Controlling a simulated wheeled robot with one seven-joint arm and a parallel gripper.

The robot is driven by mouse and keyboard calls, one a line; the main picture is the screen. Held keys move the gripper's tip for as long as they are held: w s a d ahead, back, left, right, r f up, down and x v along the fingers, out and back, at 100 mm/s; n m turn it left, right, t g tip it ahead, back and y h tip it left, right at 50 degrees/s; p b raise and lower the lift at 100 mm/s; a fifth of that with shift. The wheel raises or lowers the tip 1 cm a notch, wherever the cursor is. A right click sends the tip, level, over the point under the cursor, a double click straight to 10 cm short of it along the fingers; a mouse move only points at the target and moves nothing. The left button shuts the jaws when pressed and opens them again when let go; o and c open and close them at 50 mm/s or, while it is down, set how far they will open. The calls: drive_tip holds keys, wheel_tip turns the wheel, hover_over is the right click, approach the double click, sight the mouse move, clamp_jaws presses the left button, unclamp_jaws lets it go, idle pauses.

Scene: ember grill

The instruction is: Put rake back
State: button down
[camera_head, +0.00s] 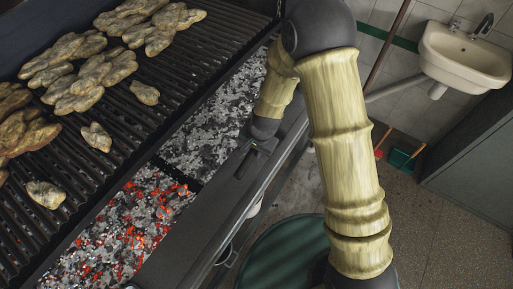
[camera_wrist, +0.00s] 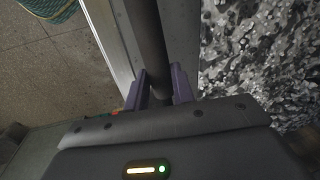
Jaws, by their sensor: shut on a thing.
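My gripper (camera_wrist: 160,86) is shut on a dark round rod, which I take to be the rake's handle (camera_wrist: 151,42). The purple fingers stand on either side of the rod in the wrist view. The rod runs along the grey metal ledge beside the coal bed; I cannot tell whether it touches the ledge. In the head view my gripper (camera_head: 258,145) is low at this ledge (camera_head: 205,220), partly hidden by my arm. A short dark piece (camera_head: 244,164) shows beside it, likely part of the handle. I cannot make out the rake's head.
Grey ash and coals (camera_head: 215,125) lie next to the ledge, with glowing embers (camera_head: 130,225) nearer. The grill grate (camera_head: 110,110) with food pieces is at left. A sink (camera_head: 465,60), a red-brown pole (camera_head: 390,45), a green dustpan (camera_head: 402,159) and a round green lid (camera_head: 285,258) are at right.

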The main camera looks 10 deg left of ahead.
drive_tip(key=shift+f, duration=0.1)
drive_tip(key=shift+d+b+x, duration=0.2)
drive_tip(key=shift+b+x, duration=0.75)
drive_tip(key=shift+x, duration=0.1)
drive_tip(key=shift+d+b+x, duration=0.2)
drive_tip(key=shift+b+x, duration=0.7)
drive_tip(key=shift+x, duration=0.15)
drive_tip(key=shift+s+f, duration=0.1)
drive_tip(key=shift+s, duration=0.1)
drive_tip(key=c, duration=0.7)
unclamp_jaws()
drive_tip(key=shift+p+v, duration=3.4)
drive_tip(key=shift+v, duration=1.1)
